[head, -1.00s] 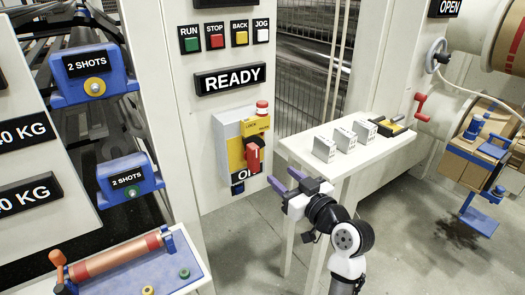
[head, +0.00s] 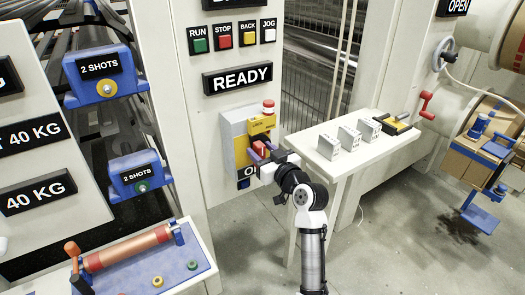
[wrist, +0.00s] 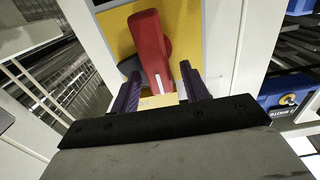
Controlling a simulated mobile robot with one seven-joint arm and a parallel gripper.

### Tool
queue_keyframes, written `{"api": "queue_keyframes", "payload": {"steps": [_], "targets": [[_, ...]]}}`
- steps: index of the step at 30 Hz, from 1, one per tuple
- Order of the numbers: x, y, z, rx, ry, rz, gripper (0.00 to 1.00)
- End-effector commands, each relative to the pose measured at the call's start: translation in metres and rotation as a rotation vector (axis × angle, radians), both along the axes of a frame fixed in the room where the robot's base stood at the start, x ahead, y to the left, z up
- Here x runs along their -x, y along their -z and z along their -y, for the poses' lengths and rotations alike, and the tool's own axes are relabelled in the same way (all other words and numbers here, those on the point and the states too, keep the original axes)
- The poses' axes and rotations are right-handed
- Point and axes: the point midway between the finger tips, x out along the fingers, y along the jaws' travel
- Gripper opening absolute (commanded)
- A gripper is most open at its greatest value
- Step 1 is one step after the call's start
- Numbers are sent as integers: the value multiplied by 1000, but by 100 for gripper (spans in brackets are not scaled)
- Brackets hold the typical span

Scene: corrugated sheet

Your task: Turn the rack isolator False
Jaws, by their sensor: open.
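The rack isolator (head: 228,138) is a grey box with a yellow face on the white cabinet front. Its red handle (head: 260,147) is partly hidden behind my gripper in the head view. In the wrist view the red handle (wrist: 150,35) is large and close, with a white stripe near its lower end. My gripper (wrist: 160,73) is open, its two purple fingers on either side of the handle's lower end. A gap shows on the left; I cannot tell whether the right finger touches. In the head view my gripper (head: 266,156) is right at the isolator's face.
A yellow lock piece (head: 262,125) and a red knob (head: 268,106) sit at the isolator's upper right. A READY sign (head: 238,78) and a button row are above. A white side table (head: 350,158) with several small grey blocks stands close to the right of my arm.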

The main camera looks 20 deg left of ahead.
Motion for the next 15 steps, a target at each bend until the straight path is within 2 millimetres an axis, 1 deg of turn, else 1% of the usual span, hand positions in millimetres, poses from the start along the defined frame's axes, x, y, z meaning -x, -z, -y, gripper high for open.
{"api": "queue_keyframes", "payload": {"steps": [2, 5, 12, 15], "targets": [[0, 0, 0, 0, 0, 0, 45], [0, 0, 0, 0, 0, 0, 34], [0, 0, 0, 0, 0, 0, 2], [0, 0, 0, 1, 0, 1, 1]]}}
